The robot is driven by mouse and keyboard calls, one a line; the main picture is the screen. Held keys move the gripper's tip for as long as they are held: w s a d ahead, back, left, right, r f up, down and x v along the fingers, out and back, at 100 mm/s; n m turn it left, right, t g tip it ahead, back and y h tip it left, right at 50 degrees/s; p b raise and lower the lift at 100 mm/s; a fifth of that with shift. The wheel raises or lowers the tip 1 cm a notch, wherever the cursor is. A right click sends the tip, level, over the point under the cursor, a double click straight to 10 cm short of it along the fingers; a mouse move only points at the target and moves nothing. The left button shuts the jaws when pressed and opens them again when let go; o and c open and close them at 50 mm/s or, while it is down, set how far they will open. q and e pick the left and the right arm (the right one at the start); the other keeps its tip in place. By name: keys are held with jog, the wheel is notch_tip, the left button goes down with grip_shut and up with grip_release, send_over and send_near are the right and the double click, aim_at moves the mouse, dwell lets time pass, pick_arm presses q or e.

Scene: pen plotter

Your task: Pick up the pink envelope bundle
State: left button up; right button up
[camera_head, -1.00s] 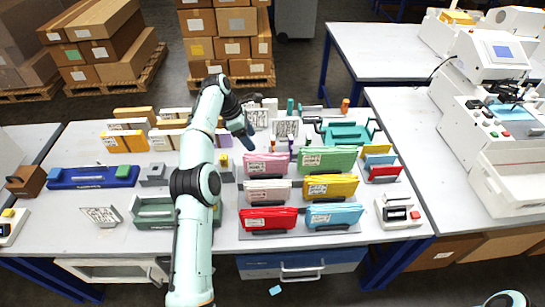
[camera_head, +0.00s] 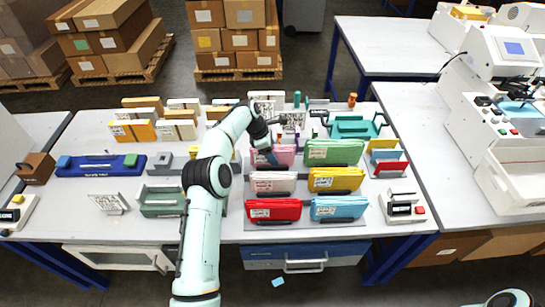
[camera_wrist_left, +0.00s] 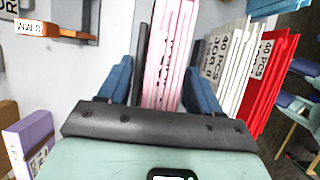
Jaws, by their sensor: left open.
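The pink envelope bundle (camera_head: 287,153) stands upright in the back left place of the group of colored bundles. My left gripper (camera_head: 266,156) is at its left end and covers part of it in the head view. In the left wrist view the pink bundle (camera_wrist_left: 168,50) lies between the two blue fingers of my left gripper (camera_wrist_left: 160,75). The fingers are open, one on each side, with a visible gap at least on the left. My right gripper is not in view.
In front of the pink bundle stand a pale bundle (camera_head: 272,184) and a red bundle (camera_head: 272,209). A green bundle (camera_head: 334,152) stands to its right, with yellow (camera_head: 336,180) and light blue (camera_head: 338,208) ones. A teal tool (camera_head: 355,127) is behind right.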

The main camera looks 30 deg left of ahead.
pick_arm(q)
jog(key=shift+f, duration=0.35)
dwell(0.7)
jog(key=c, duration=1.1)
